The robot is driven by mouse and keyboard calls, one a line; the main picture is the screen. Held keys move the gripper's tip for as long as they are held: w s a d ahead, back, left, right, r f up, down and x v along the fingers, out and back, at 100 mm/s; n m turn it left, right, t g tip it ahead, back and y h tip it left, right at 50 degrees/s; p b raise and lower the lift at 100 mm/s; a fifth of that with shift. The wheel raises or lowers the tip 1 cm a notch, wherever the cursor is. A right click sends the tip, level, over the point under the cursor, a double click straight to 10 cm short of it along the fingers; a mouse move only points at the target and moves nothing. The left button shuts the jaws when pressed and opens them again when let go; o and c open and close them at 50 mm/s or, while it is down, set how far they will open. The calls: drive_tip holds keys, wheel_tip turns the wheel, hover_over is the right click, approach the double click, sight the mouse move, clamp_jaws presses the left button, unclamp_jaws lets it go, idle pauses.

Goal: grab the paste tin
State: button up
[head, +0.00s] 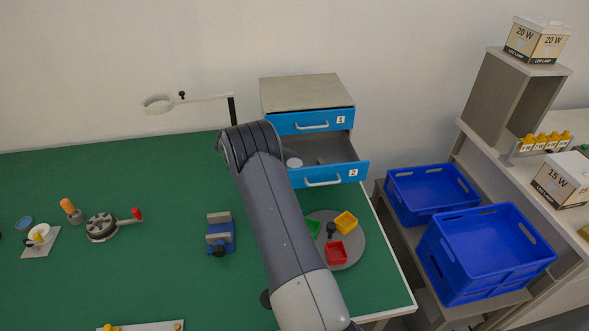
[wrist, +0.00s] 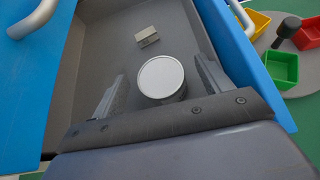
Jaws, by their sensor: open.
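The paste tin (wrist: 161,78), round with a plain whitish lid, stands upright inside the open drawer (wrist: 100,45) marked 2. The tin also shows in the head view (head: 294,162), just right of my arm. My gripper (wrist: 160,80) is open, with one finger left of the tin and one right of it. Gaps show between the fingers and the tin, so it is not gripped. The tin's lower side is partly hidden by my gripper's body. In the head view my gripper is hidden behind my arm.
A small beige block (wrist: 147,37) lies farther inside the drawer. The drawer walls and blue front (head: 330,174) surround my gripper closely. A round tray (head: 357,245) with coloured bins, a blue vise (head: 220,236) and a ring lamp (head: 160,103) are on the green table.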

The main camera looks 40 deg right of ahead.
drive_tip(key=c, duration=1.2)
drive_tip(key=shift+r, duration=0.1)
